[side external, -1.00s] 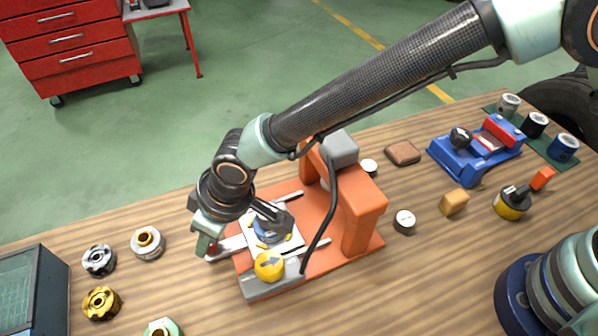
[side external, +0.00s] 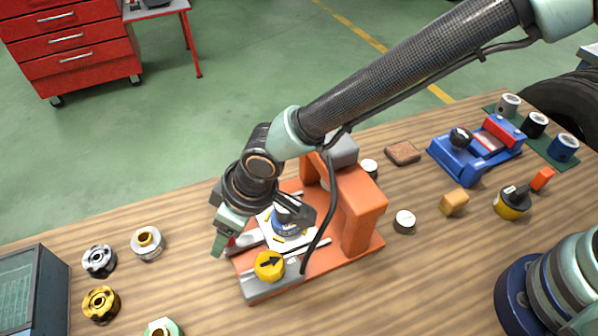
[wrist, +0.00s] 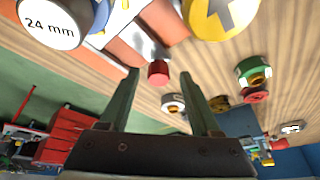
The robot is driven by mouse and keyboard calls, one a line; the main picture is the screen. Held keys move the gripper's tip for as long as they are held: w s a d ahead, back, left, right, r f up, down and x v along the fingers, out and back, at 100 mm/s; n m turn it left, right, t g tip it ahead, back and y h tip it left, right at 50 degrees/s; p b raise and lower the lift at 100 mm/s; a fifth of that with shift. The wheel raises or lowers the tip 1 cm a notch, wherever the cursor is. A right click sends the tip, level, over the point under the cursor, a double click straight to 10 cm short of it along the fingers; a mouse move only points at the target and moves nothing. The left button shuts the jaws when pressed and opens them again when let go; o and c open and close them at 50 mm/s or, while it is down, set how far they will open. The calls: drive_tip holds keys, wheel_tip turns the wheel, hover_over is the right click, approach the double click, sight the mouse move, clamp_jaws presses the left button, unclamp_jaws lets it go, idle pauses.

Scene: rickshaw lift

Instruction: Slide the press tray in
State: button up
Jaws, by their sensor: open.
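The orange press (side external: 357,205) stands on the bench, with an arch over its base. The pale press tray (side external: 265,222) lies on the base between silver rails, its inner end near the arch. A blue piece (side external: 287,228) sits on it, partly hidden by my wrist. In the wrist view a white round part marked "24 mm" (wrist: 52,24) shows at the upper left. My gripper (side external: 224,244) is open at the tray's outer end. In the wrist view a red knob (wrist: 158,72) lies between my open fingertips (wrist: 164,80); contact cannot be told.
A yellow arrow knob (side external: 269,266) sits at the press's front corner. Round metal parts (side external: 99,260) and a dark case (side external: 35,290) lie left. A blue fixture (side external: 462,158), a wooden block (side external: 454,202) and a yellow-black pot (side external: 511,203) stand right.

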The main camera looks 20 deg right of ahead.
drive_tip(key=v, duration=1.2)
drive_tip(key=x, duration=1.2)
drive_tip(key=c, duration=1)
clamp_jaws()
drive_tip(key=shift+s, duration=0.1)
idle(0.4)
